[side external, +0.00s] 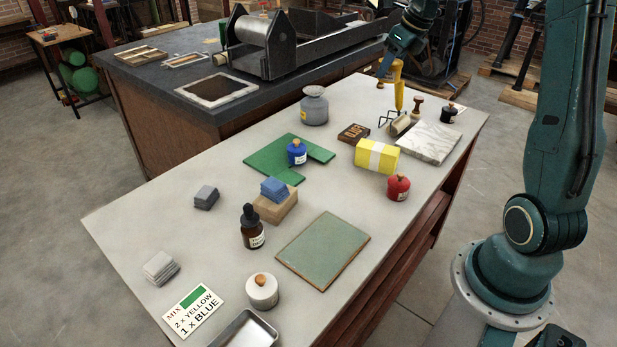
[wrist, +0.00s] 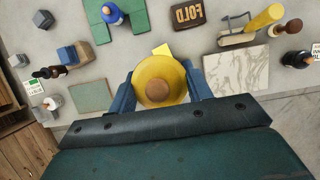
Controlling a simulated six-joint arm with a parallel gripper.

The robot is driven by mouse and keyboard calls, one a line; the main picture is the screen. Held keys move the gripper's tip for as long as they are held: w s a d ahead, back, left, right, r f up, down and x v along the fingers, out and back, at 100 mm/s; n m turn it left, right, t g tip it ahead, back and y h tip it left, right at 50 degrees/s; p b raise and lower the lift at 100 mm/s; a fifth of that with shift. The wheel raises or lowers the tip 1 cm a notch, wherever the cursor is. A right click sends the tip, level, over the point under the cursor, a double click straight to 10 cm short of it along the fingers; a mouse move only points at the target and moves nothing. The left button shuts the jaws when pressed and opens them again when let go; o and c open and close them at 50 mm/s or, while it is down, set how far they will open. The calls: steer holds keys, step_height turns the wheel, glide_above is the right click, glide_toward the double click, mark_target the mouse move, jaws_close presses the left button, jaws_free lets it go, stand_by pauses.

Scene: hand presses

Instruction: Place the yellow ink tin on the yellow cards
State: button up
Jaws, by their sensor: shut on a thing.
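My gripper (wrist: 160,90) is shut on the yellow ink tin (wrist: 158,67), a round tin with a brown knob on its lid, seen from above in the wrist view. In the side view my gripper (side external: 386,70) is high over the far end of the bench. Yellow there overlaps the brayer's yellow handle, so I cannot clearly separate the tin. The yellow cards (side external: 377,156), a stack with a white band, lie on the bench, well below the gripper. In the wrist view only a yellow corner of the cards (wrist: 161,49) shows beyond the tin, which hides the rest.
A red tin (side external: 398,188) stands close in front of the cards. A "FOLD" block (side external: 353,133), a brayer (side external: 401,125) and a marble slab (side external: 428,142) lie around them. A grey jar (side external: 314,106) is behind.

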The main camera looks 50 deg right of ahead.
glide_above(373, 145)
steer(key=s, duration=0.2)
step_height(373, 145, down, 16)
steer(key=shift+w+d+r, duration=0.15)
stand_by(0.3)
steer(key=shift+f, duration=2.15)
steer(key=shift+f, duration=0.15)
steer(key=o, duration=1.1)
steer(key=shift+o, duration=0.2)
steer(key=shift+s+r, duration=0.2)
steer(key=shift+r, duration=0.5)
steer(key=v, duration=1)
steer(key=shift+s+r, duration=0.25)
steer(key=shift+r, duration=0.1)
